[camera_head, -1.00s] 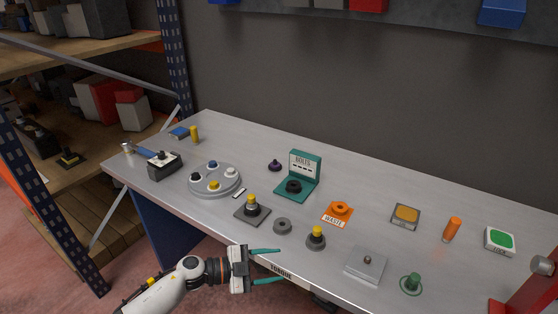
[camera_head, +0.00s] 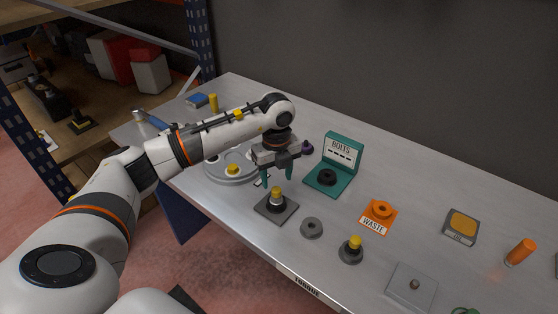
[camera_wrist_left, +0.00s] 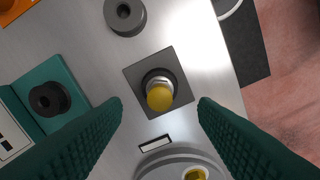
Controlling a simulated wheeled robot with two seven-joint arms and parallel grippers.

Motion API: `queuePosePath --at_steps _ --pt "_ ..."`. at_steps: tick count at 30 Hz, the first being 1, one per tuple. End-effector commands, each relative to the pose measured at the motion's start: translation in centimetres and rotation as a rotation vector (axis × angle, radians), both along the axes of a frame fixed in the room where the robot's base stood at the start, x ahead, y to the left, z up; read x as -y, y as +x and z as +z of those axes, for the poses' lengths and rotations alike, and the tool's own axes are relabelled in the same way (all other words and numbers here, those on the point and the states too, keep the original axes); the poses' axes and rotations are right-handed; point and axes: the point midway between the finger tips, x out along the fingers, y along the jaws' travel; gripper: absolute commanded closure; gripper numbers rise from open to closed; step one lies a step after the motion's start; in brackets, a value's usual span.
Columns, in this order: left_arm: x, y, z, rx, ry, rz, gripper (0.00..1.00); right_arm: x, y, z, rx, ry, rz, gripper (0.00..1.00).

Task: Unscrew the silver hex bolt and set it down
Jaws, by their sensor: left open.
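A silver bolt with a yellow top (camera_head: 277,195) stands upright in a dark square plate (camera_head: 266,209) near the table's front edge. In the left wrist view the yellow top (camera_wrist_left: 160,97) hides most of its silver, hex-looking collar, and it lies between my fingers. My left gripper (camera_head: 276,179) points down with its green fingers open and empty, just above and behind the bolt, not visibly touching it. A green stand marked BOLTS (camera_head: 341,151) with a black ring on its base is behind and to the right.
Right of the plate are a grey ring (camera_head: 312,228), a second yellow-topped piece on a round base (camera_head: 351,252), and an orange WASTE holder (camera_head: 378,215). Bare tabletop lies between the green stand and the plate.

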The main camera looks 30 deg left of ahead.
Motion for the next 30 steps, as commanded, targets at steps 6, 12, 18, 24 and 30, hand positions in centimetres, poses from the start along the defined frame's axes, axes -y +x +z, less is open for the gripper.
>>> queuePosePath --at_steps 6,12,18,24,30 --pt "0.0 -0.1 -4.1 -0.004 -0.001 0.000 0.46 -0.2 1.4 1.0 0.022 0.004 -0.002 0.51" --pt "0.0 0.0 -6.4 -0.002 -0.001 -0.001 0.46 -0.9 1.6 1.4 0.025 0.012 -0.004 0.51" --pt "0.0 0.0 -7.2 0.000 -0.001 -0.001 0.46 -1.2 1.5 1.4 0.024 0.016 -0.006 0.51" --pt "0.0 0.0 -7.2 0.000 -0.001 -0.001 0.46 -1.1 1.3 1.4 0.021 0.015 -0.006 0.51" --pt "0.1 0.0 -7.2 0.001 -0.002 -0.002 0.77 -0.8 1.2 1.4 0.018 0.010 -0.003 0.51"
